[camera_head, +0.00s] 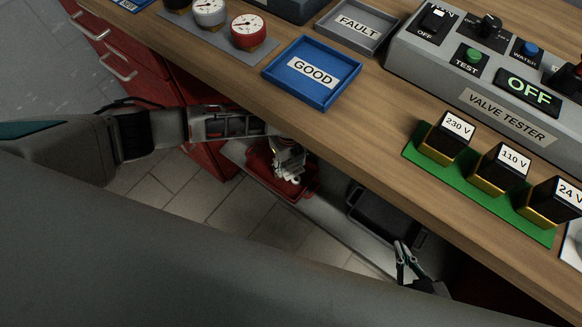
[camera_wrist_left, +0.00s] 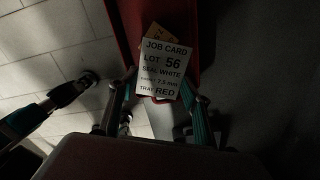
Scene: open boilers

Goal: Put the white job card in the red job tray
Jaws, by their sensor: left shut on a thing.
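The white job card (camera_wrist_left: 162,68), printed "LOT 56, SEAL WHITE, TRAY RED", is held between the two fingers of my left gripper (camera_wrist_left: 158,105). The red job tray (camera_wrist_left: 130,18) lies beyond the card in the left wrist view. In the head view my left gripper (camera_head: 289,172) is over the red tray (camera_head: 262,168), which sits low beside the bench edge. The gap between card and tray cannot be judged. My right gripper (camera_head: 407,264) is at lower right, near a black tray; its finger opening is unclear.
An orange-brown card (camera_wrist_left: 158,33) shows behind the white card, over the red tray. A black tray (camera_head: 362,210) sits right of the red one, below the wooden bench (camera_head: 340,130). The bench holds a blue GOOD tray (camera_head: 284,78), a grey FAULT tray (camera_head: 329,25) and a valve tester (camera_head: 455,88).

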